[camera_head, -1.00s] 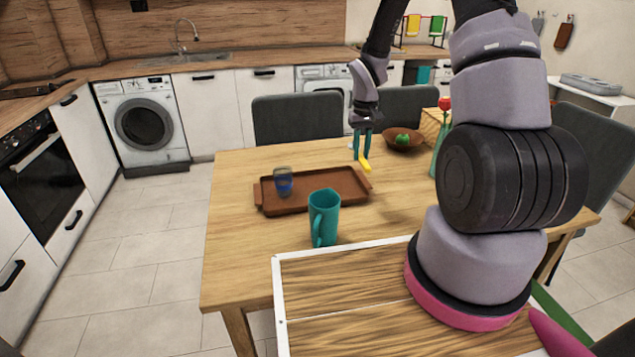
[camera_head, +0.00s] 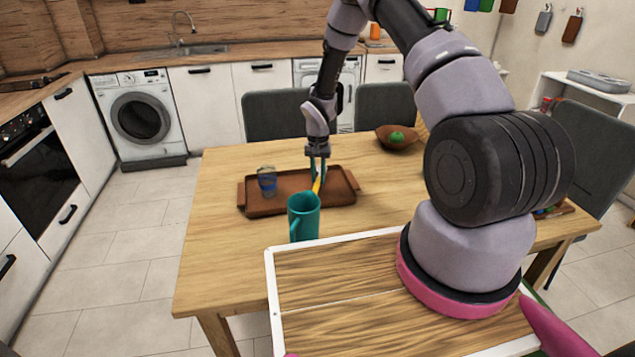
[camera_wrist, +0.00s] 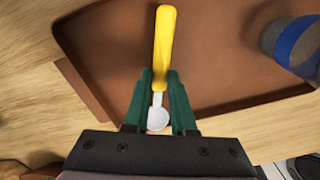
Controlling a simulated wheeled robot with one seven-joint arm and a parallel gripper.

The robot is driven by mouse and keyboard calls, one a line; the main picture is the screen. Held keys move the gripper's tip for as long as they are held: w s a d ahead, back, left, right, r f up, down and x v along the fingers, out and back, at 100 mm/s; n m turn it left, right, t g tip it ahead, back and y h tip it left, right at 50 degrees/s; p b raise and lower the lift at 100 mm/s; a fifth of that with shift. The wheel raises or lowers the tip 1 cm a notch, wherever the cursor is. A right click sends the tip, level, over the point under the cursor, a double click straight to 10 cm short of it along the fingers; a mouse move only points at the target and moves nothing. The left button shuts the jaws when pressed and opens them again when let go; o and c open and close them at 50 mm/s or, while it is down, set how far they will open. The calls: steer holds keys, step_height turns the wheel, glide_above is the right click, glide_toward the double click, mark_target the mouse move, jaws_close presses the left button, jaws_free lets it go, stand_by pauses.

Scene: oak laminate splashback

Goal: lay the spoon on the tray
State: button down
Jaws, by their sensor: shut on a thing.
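The spoon has a yellow handle (camera_wrist: 165,45) and a pale round bowl (camera_wrist: 158,119). My gripper (camera_wrist: 160,88) is shut on the spoon near where the handle meets the bowl. In the head view my gripper (camera_head: 318,172) is over the right half of the brown tray (camera_head: 340,192), with the yellow handle (camera_head: 316,186) pointing down toward it. In the wrist view the tray (camera_wrist: 215,70) lies behind the spoon. I cannot tell whether the spoon touches the tray.
A glass with a blue band (camera_head: 267,183) stands on the tray's left part. A teal mug (camera_head: 304,218) stands in front of the tray. A brown bowl with a green item (camera_head: 398,138) is at the back right. The table's left side is clear.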

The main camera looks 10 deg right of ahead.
steer(key=shift+f, duration=1.1)
steer(key=shift+f, duration=0.15)
steer(key=c, duration=0.7)
jaws_free()
steer(key=shift+c, duration=0.2)
